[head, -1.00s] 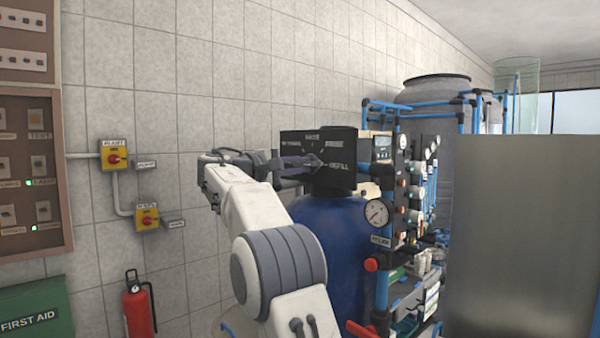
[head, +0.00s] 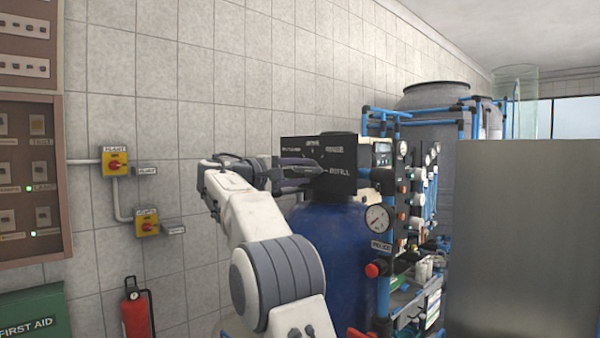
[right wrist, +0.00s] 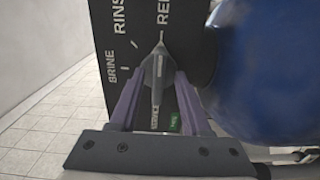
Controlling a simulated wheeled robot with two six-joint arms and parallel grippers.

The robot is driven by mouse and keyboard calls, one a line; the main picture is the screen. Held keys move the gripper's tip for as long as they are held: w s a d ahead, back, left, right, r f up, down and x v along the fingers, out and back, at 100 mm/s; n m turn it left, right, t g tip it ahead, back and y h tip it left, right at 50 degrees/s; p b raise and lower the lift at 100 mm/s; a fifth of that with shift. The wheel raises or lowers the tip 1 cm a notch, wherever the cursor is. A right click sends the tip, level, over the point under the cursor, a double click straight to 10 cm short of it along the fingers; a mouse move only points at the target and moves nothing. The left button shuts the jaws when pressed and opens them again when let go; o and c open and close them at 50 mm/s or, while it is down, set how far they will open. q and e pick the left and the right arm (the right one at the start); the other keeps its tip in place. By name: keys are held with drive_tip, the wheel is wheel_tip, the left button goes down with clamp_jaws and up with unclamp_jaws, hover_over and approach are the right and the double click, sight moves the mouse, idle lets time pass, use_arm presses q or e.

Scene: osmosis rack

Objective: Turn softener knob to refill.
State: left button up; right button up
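The softener's black valve head (head: 350,150) with white lettering sits on a blue tank (head: 335,240). In the right wrist view, the grey pointed knob (right wrist: 158,68) stands on the black face, its light tip toward letters reading "RE", cut off by the frame; "BRINE" is at the left and "SERVICE" below. My right gripper (head: 308,172) is in front of the valve face. Its purple fingers (right wrist: 160,82) stand apart on either side of the knob, apparently with a small gap at the right. The knob is mostly hidden in the head view. My left gripper is not in view.
A pressure gauge (head: 377,218) and blue pipes with a red valve (head: 372,269) are close to the tank's right. A plain grey panel (head: 525,240) fills the right foreground. Yellow switches (head: 116,161) and a fire extinguisher (head: 137,314) are on the left wall.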

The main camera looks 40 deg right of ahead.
drive_tip(key=a+b, duration=0.2)
drive_tip(key=a, duration=0.8)
drive_tip(key=shift+s+a, duration=0.25)
drive_tip(key=shift+s, duration=0.2)
